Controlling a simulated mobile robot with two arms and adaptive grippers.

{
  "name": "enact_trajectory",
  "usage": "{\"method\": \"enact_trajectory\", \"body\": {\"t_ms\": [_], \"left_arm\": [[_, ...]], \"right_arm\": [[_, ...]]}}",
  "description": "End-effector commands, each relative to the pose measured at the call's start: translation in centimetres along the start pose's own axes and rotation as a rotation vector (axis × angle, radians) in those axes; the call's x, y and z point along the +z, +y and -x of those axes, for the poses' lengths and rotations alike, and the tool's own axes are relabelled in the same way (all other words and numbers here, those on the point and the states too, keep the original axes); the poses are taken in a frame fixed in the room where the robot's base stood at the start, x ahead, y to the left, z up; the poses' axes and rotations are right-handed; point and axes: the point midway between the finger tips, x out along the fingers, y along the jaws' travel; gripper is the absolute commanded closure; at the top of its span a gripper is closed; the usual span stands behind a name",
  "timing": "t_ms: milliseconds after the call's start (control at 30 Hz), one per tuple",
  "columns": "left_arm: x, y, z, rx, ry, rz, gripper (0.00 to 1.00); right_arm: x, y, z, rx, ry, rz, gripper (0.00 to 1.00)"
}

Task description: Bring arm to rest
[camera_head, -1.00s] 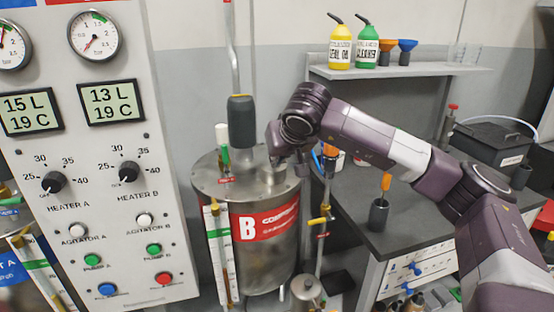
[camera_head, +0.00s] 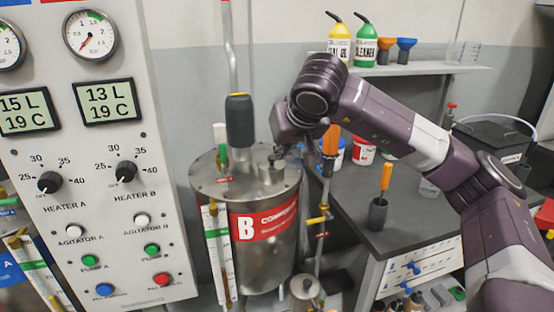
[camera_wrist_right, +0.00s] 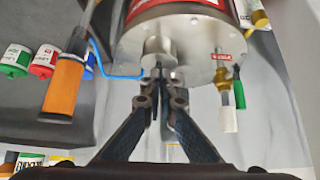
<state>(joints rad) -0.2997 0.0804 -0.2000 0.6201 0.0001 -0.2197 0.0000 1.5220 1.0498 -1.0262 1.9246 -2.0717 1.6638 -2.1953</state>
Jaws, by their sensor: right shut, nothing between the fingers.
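My right arm (camera_head: 392,124) reaches in from the right over the workbench. Its gripper (camera_head: 277,157) points down at the steel tank marked B (camera_head: 262,240), close above the short metal cap (camera_head: 271,173) on the lid. In the right wrist view my fingers (camera_wrist_right: 158,78) are together, with nothing between them, and their tips overlap the edge of the cap (camera_wrist_right: 158,48). I cannot tell whether they touch it. My left arm is not in view.
An orange-handled tool (camera_head: 330,141) stands upright just right of the gripper. A dark grey cylinder (camera_head: 239,120) rises from the lid. The control panel (camera_head: 90,200) is at the left. A shelf (camera_head: 440,69) with bottles and funnels is behind. The bench (camera_head: 410,205) holds a black cup (camera_head: 378,214).

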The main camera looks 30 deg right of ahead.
Motion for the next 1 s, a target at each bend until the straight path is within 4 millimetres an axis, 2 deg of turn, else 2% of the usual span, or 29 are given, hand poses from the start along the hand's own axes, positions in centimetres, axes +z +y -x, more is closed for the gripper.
{"method": "enact_trajectory", "body": {"t_ms": [100, 200, 533, 833, 1000], "left_arm": [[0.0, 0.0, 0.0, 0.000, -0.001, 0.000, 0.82], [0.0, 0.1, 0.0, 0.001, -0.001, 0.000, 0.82], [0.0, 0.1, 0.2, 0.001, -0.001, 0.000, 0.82], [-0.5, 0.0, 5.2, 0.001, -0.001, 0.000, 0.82], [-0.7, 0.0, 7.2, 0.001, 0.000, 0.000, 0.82]], "right_arm": [[0.0, 0.0, 2.3, 0.000, 0.003, 0.001, 1.00], [0.1, 0.0, 3.6, 0.000, 0.000, 0.002, 1.00], [0.0, 0.0, 4.8, 0.001, -0.003, 0.001, 1.00], [-3.4, 0.0, 8.5, 0.001, -0.002, 0.001, 1.00], [-4.7, 0.0, 9.9, 0.001, -0.003, 0.001, 1.00]]}}
